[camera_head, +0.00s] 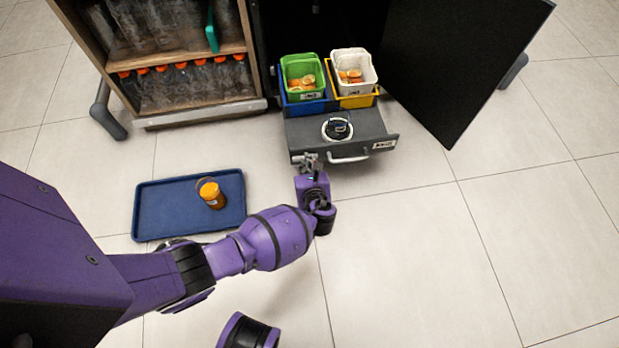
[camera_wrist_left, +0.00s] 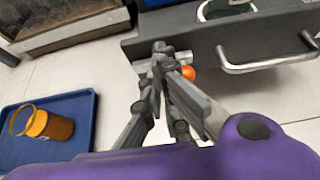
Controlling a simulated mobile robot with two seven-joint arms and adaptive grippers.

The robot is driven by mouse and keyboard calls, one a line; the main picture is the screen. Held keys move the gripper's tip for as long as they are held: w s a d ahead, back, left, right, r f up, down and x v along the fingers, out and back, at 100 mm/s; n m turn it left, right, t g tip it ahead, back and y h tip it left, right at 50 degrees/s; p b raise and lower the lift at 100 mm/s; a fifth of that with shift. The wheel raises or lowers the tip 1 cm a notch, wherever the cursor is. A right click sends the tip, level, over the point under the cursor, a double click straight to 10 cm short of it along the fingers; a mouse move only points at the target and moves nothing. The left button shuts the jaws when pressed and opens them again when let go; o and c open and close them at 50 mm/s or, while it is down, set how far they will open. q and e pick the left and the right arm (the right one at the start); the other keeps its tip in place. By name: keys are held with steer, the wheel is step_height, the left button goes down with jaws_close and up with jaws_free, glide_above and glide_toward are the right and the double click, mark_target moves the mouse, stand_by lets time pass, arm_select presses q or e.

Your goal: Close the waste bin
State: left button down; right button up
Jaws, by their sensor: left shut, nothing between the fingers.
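The waste bin is a dark grey drawer (camera_head: 368,126) pulled out from the black cabinet, with a silver handle (camera_head: 348,159) on its front; the handle also shows in the left wrist view (camera_wrist_left: 268,62). A green bin (camera_head: 297,66) and a white bin (camera_head: 362,58), both with orange pieces inside, stand at its back in blue and yellow holders. My left gripper (camera_head: 308,160) is shut and empty at the drawer front, left of the handle. In the left wrist view its fingertips (camera_wrist_left: 160,50) are close to the front panel; I cannot tell if they touch. My right gripper is not seen.
A black cabinet door (camera_head: 455,60) stands open at the right. A blue tray (camera_head: 150,210) with an orange jar (camera_head: 212,194) lies on the floor at left. A small orange ball (camera_wrist_left: 188,73) shows behind my left fingers. A bottle rack (camera_head: 185,84) stands left of the cabinet.

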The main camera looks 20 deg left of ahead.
arm_select(q)
steer(key=shift+w+a, duration=0.3)
steer(key=shift+w, duration=0.1)
